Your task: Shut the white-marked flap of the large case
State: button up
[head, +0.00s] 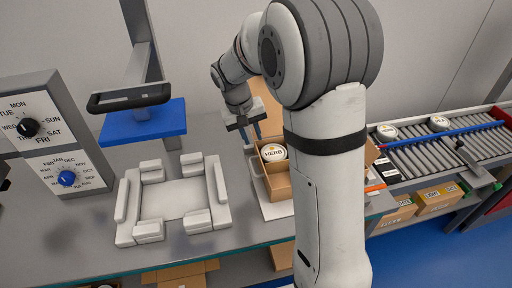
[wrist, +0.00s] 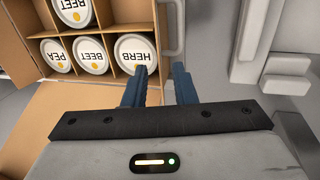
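The large case (head: 281,187) is a brown cardboard box on the bench, partly hidden by my arm. A lid reading HERB (head: 273,152) shows inside it. The wrist view shows its dividers (wrist: 110,42) and tubs lidded BEET, PEA and HERB. An open flap (wrist: 62,118) spreads out below the tubs there. In the head view a cardboard panel (head: 267,106) rises behind the case. I cannot make out a white mark on either. My gripper (head: 251,133) is at the case's far left corner. Its blue fingers (wrist: 160,88) are apart, the left one over the HERB tub's edge.
A white padded frame (head: 174,200) lies left of the case. A blue platform (head: 143,123) and a dial panel (head: 44,133) stand further left. A roller conveyor (head: 440,150) with tubs is at the right. The bench between frame and panel is clear.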

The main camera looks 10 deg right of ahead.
jog(key=x, duration=0.6)
jog(key=shift+d+f+p, duration=0.1)
jog(key=shift+f+p, duration=0.2)
jog(key=shift+f, duration=0.05)
grip_shut()
